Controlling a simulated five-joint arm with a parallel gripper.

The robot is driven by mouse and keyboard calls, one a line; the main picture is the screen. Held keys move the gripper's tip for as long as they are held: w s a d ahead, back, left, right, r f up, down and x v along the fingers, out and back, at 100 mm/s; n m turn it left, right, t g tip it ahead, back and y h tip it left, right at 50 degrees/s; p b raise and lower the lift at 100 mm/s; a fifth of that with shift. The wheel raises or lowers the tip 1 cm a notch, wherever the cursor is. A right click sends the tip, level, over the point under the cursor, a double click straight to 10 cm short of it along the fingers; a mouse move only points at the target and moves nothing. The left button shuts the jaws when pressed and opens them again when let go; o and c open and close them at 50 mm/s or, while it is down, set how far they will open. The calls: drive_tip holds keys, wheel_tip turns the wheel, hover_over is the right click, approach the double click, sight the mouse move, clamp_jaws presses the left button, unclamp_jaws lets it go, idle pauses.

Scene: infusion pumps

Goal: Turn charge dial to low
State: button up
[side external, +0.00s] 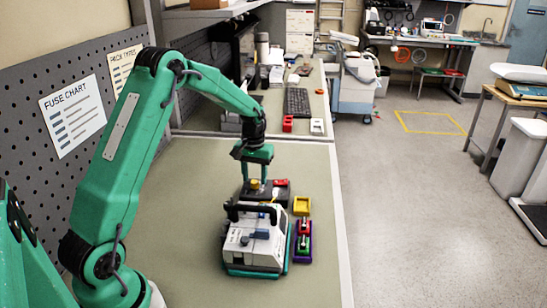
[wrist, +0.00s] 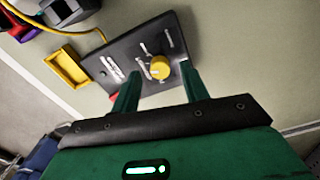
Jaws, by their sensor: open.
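The charge dial is a round yellow knob (wrist: 160,68) on a dark panel (wrist: 120,52) with white markings. In the side view the knob (side external: 255,184) sits on the panel (side external: 267,192) behind the white pump. My gripper (side external: 256,176) points down over the panel. In the wrist view my gripper (wrist: 159,66) is open, with one green finger on each side of the knob and a visible gap to it. The finger height relative to the knob is hard to tell. The words on the markings are too small to read.
A white pump (side external: 255,240) with a black handle stands in front of the panel. A yellow tray (side external: 302,206) and a purple tray (side external: 302,257) lie to its right. A red part (side external: 281,182) is at the panel's back right. A yellow cable (wrist: 88,32) runs by the panel.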

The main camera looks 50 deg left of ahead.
sight(255, 181)
wheel_tip(255, 181, up, 6)
drive_tip(key=shift+f, duration=0.1)
drive_tip(key=shift+r, duration=0.25)
drive_tip(key=shift+r, duration=0.1)
drive_tip(key=shift+s+d+r, duration=0.1)
drive_tip(key=shift+d+r, duration=0.1)
drive_tip(key=s+d+r+m+t, duration=0.4)
drive_tip(key=s+d+r+m, duration=0.1)
drive_tip(key=s+d+r, duration=1.1)
drive_tip(key=s+d+f+m+t, duration=0.1)
drive_tip(key=s+d+f, duration=0.1)
drive_tip(key=s, duration=0.6)
drive_tip(key=shift+s+f+m+t, duration=0.3)
drive_tip(key=shift+f+m, duration=0.1)
drive_tip(key=shift+f, duration=0.45)
